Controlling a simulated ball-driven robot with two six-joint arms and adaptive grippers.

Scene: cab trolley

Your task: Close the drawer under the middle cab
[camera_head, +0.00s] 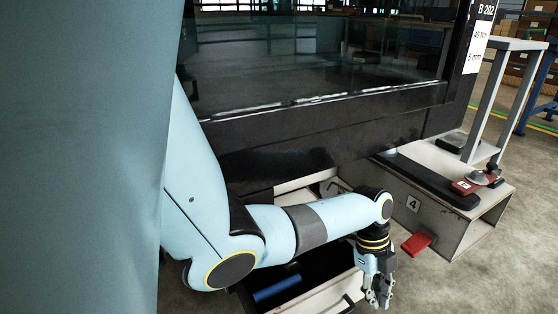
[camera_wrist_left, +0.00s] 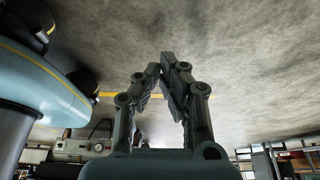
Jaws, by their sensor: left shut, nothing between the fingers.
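The black cab (camera_head: 330,135) with a large glass window fills the upper middle of the head view. Below it a light grey drawer (camera_head: 322,294) stands open, with a dark inside and a black handle (camera_head: 348,303) at its front. A blue cylinder (camera_head: 277,288) lies in the drawer. My left arm reaches across above the drawer. My left gripper (camera_head: 378,299) points down just right of the drawer front, shut and empty; I cannot tell if it touches the drawer. It also shows in the left wrist view (camera_wrist_left: 166,75), fingertips together. My right gripper is not in view.
A grey trolley frame (camera_head: 480,234) marked 4 lies right of the gripper, with a red pedal-like block (camera_head: 417,243) and a red clamp (camera_head: 468,186). A grey stand (camera_head: 490,95) rises behind. Concrete floor (camera_head: 440,290) at lower right is clear.

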